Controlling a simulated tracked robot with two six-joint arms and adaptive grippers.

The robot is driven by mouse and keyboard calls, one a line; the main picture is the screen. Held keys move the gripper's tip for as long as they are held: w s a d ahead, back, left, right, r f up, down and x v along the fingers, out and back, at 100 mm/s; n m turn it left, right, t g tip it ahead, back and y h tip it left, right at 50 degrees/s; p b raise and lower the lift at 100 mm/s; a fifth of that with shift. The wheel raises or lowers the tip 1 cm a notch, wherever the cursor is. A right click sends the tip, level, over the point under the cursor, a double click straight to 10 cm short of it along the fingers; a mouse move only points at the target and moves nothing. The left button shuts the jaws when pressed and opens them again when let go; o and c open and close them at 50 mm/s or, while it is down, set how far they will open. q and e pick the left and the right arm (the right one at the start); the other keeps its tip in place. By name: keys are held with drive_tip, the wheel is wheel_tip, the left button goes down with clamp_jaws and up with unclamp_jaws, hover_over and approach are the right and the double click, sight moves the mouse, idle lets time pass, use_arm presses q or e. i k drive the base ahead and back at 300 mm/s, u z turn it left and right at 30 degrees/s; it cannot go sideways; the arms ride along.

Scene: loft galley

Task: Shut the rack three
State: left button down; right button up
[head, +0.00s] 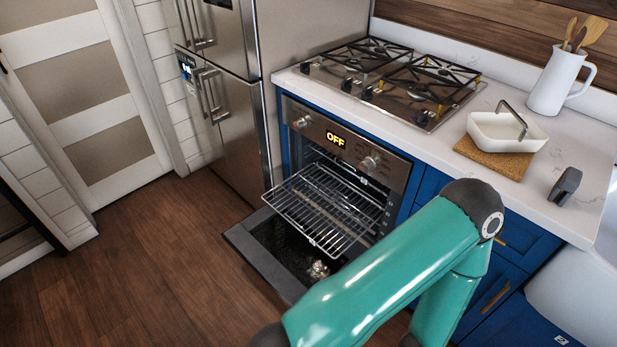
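The oven (345,140) is set in the blue cabinets, and its display reads OFF. Its door (255,248) is folded down open. A wire rack (318,215) is pulled well out of the oven cavity, above the open door. More rack wires show inside the cavity, but I cannot tell how many racks there are or which is number three. My teal arm crosses the lower right of the view, in front of the lower cabinets and part of the door. Neither gripper shows in the head view.
A gas cooktop (395,78) is on the white counter above the oven. A white dish (507,132) on a cork mat (492,158), a dark object (565,186) and a utensil jug (556,82) stand right. A steel fridge (228,110) is left. The wood floor (140,260) is clear.

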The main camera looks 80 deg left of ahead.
sight(311, 240)
drive_tip(key=z, duration=1.4)
drive_tip(key=i, duration=0.1)
drive_tip(key=u, duration=2.75)
drive_tip(key=i, duration=1)
drive_tip(key=z, duration=0.05)
